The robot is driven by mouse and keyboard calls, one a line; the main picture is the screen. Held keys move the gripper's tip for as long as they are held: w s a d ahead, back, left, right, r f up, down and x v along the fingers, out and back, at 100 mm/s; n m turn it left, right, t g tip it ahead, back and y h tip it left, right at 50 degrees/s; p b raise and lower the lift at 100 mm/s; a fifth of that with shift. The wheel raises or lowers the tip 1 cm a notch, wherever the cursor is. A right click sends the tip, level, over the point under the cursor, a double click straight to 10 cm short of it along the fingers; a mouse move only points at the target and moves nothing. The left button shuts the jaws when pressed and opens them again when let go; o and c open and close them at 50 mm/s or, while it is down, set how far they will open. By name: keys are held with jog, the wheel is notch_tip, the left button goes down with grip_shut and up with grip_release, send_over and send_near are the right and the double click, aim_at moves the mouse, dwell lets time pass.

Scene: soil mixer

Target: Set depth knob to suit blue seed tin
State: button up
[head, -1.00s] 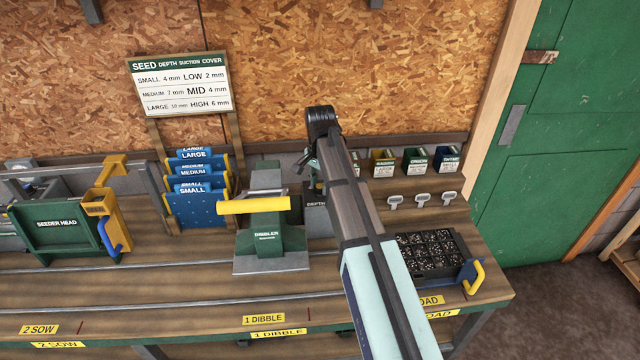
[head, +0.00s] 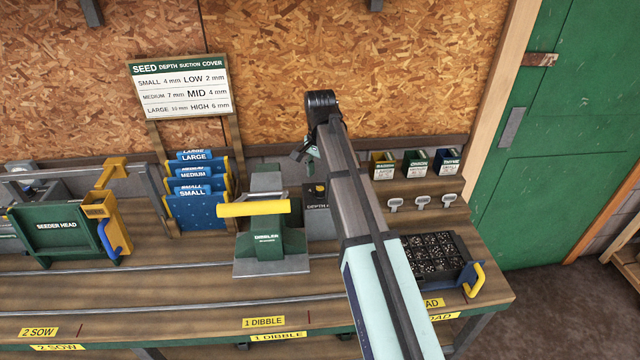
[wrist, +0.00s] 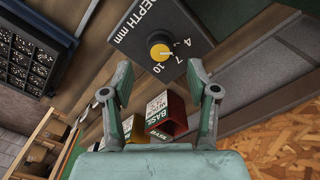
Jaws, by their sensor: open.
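The depth knob (wrist: 160,52) is yellow and sits on a dark box (wrist: 148,28) marked DEPTH mm, with 4, 7 and 10 around it. Its pale mark points rightward in the wrist view, around the 4 and 7; I cannot tell exactly where. The knob also shows in the head view (head: 319,188), right of the dibbler. The blue seed tin (head: 447,163) stands at the right end of the tin row; its small label is hard to read. My gripper (wrist: 159,76) is open and empty, apart from the knob; in the head view (head: 303,152) it is above the box.
A chart (head: 181,87) lists small 4 mm, medium 7 mm, large 10 mm. The dibbler (head: 266,240) with its yellow handle stands close left of the depth box. Red (wrist: 166,115), yellow and green (head: 416,163) tins stand nearby. A soil-filled tray (head: 467,277) is at right.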

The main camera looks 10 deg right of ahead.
aim_at(320, 189)
notch_tip(320, 189, up, 7)
dwell(0.3)
